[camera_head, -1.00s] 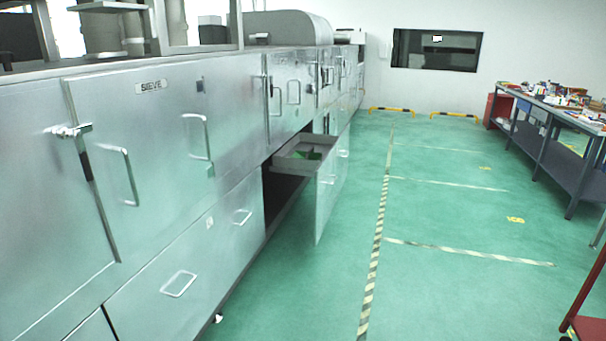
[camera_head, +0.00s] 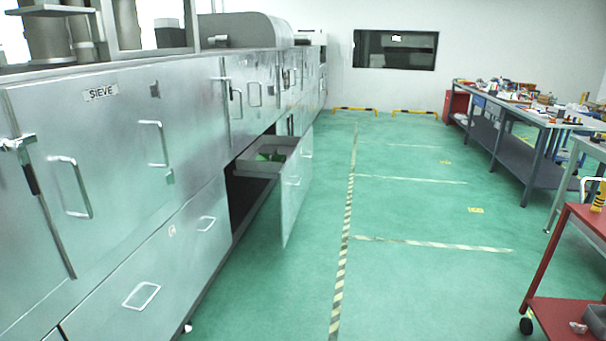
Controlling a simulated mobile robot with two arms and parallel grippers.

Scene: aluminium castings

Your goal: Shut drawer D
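One drawer (camera_head: 294,197) stands pulled out from the long row of metal cabinets on the left. Its tall metal front juts into the aisle, and its grey inner tray holds something green (camera_head: 268,156). A dark gap shows below the tray. I cannot read a letter D on it. A closed lower drawer (camera_head: 150,270) with two handles is nearer to me. Neither of my grippers is in view.
The metal cabinets (camera_head: 110,150) line the left side, one labelled SIEVE. The green floor (camera_head: 400,215) in the middle is clear, with striped tape. A cluttered workbench (camera_head: 500,100) and a red cart (camera_head: 560,265) stand at the right.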

